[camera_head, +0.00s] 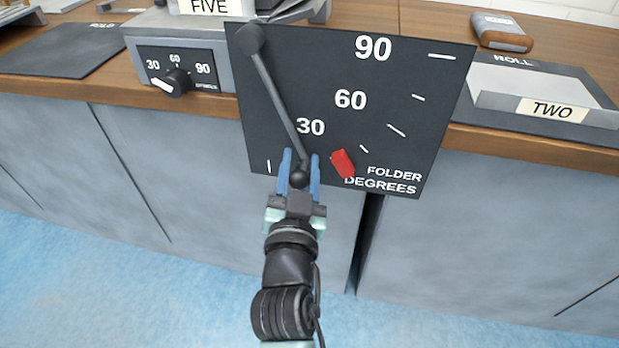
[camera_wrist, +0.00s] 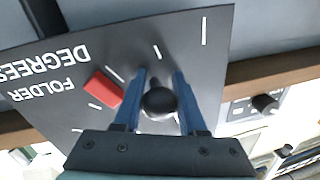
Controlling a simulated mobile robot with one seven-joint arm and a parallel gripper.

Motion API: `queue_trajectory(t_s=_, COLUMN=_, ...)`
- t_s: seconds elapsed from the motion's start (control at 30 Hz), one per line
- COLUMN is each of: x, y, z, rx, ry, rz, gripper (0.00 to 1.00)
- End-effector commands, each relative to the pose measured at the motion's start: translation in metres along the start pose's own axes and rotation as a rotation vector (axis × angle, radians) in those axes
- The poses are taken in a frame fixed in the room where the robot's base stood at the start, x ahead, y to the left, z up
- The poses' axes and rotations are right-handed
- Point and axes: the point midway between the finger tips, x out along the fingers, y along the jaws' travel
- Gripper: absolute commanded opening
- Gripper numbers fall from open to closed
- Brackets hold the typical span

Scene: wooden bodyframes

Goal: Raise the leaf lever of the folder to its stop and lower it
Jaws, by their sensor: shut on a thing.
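The black leaf lever (camera_head: 277,95) runs from its pivot at the upper left of the dark FOLDER DEGREES panel (camera_head: 410,75) down and slightly right to a round black knob (camera_head: 299,178). The lever lies between the panel's lowest tick and a red block (camera_head: 342,163) at the lower edge. My gripper (camera_head: 300,172) is shut on the knob, with a blue finger on each side. In the wrist view, the knob (camera_wrist: 159,101) sits between the fingers and the red block (camera_wrist: 103,91) is to their left. The fingers hide part of the lever's end.
A box with a dial (camera_head: 178,82) stands left of the panel. A tray marked TWO (camera_head: 548,105) and a brown-grey block (camera_head: 501,32) are on the bench at right. Grey cabinet fronts (camera_head: 480,220) lie below; the blue floor in front is clear.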

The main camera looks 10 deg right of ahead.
Motion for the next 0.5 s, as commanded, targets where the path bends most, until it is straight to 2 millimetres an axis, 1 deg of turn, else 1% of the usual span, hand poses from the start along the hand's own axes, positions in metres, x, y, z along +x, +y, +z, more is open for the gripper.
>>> queue_trajectory(t_s=0.03, x=0.001, y=-0.004, z=0.014, rx=0.028, ry=0.008, rz=-0.007, gripper=0.0)
queue_trajectory(t_s=0.2, x=0.003, y=-0.022, z=0.022, rx=0.127, ry=0.024, rz=-0.01, gripper=0.0)
queue_trajectory(t_s=0.5, x=0.008, y=-0.05, z=0.029, rx=0.272, ry=0.044, rz=-0.009, gripper=0.0)
